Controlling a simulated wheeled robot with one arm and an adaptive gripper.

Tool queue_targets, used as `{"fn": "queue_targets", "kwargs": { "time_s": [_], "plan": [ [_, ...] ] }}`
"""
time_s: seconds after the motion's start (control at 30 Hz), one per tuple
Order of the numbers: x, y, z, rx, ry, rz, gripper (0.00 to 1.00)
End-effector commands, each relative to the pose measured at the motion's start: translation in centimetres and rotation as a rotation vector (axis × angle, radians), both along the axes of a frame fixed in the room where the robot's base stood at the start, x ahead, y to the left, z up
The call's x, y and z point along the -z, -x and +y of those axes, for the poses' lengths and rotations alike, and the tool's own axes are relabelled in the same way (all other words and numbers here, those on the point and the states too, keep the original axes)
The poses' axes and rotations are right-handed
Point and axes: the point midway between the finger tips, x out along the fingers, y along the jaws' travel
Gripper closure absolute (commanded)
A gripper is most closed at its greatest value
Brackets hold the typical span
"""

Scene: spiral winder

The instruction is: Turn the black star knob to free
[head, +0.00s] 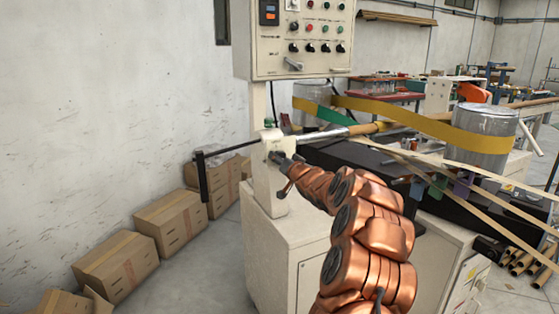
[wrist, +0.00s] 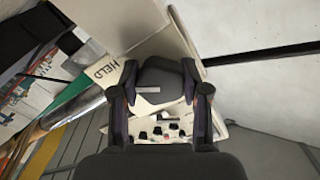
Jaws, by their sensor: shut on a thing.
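The black star knob (wrist: 165,76) sits between the two fingers of my gripper (wrist: 160,92) in the wrist view, and the gripper is shut on it. A small pale mark shows on the knob's near face. The word HELD is printed on the cream housing (wrist: 108,70) to the left of the knob; no FREE marking can be read. In the head view my gripper (head: 283,163) is at the side of the cream post (head: 267,190) on the winder, and the knob is mostly hidden there.
A control panel (head: 300,40) with buttons hangs above the post. A black crank arm (head: 203,178) sticks out left of it. Cardboard boxes (head: 115,262) line the wall. Yellow belt (head: 400,115) runs around a drum (head: 484,128) to the right.

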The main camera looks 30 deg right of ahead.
Motion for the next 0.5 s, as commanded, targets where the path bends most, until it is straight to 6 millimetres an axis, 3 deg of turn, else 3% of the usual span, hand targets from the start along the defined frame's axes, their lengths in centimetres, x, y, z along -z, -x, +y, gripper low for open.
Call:
{"fn": "queue_targets", "kwargs": {
  "time_s": [0.1, 0.5],
  "plan": [
    [0.02, 0.0, 0.0, 0.0, 0.0, 0.0, 0.89],
    [0.14, 0.05, -0.12, 0.002, 0.088, 0.009, 0.89]
  ]
}}
